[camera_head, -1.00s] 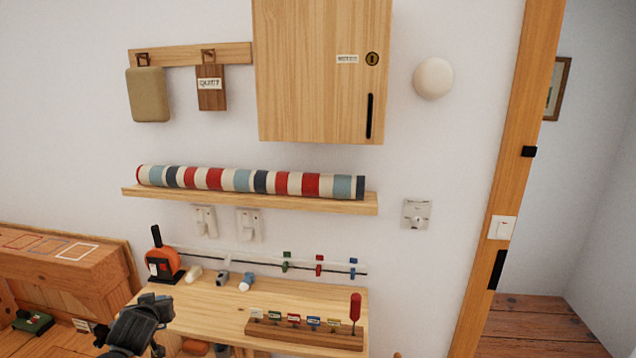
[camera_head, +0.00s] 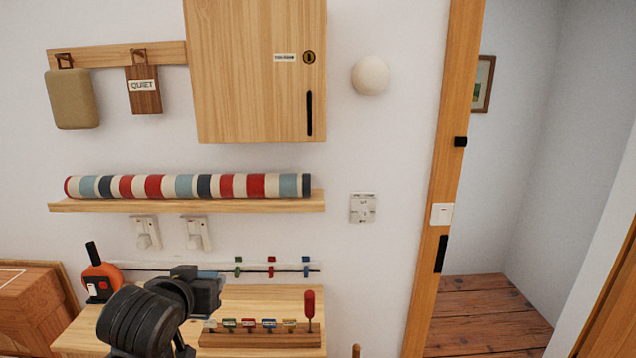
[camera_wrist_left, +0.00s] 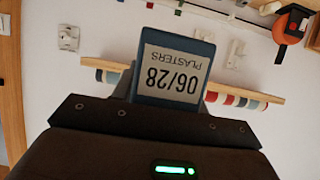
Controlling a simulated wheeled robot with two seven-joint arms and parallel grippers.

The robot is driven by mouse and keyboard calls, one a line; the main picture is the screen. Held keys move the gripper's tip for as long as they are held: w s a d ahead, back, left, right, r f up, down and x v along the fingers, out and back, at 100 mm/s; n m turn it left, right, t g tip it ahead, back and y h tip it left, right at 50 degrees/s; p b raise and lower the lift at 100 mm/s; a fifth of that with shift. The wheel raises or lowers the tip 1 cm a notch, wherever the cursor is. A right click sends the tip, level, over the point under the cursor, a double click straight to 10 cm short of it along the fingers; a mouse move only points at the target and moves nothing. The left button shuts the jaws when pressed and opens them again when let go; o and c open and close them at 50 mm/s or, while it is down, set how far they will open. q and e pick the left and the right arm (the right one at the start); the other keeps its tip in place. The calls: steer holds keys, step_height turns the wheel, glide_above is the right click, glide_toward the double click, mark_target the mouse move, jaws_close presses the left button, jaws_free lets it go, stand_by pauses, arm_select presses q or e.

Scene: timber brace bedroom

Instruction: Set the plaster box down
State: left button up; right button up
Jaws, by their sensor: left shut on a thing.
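The plaster box (camera_wrist_left: 175,75) is blue with a pale label reading "PLASTERS 06/28". It is held in my left gripper (camera_head: 208,286), and the label appears upside down in the left wrist view. In the head view the gripper is in front of the wooden worktop, and only a small blue edge, probably the box, shows at it. The gripper is shut on the box, clear of the wall. My right gripper is not in view.
The worktop (camera_head: 265,296) bears a rack of coloured tags (camera_head: 260,338) and an orange device (camera_head: 100,284). Above are a wall shelf (camera_head: 190,205) with a striped roll (camera_head: 190,186) and a wooden cabinet (camera_head: 250,80). A doorway opens at right.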

arm_select(q)
steer(key=shift+f+b, duration=1.3)
steer(key=shift+f, duration=0.65)
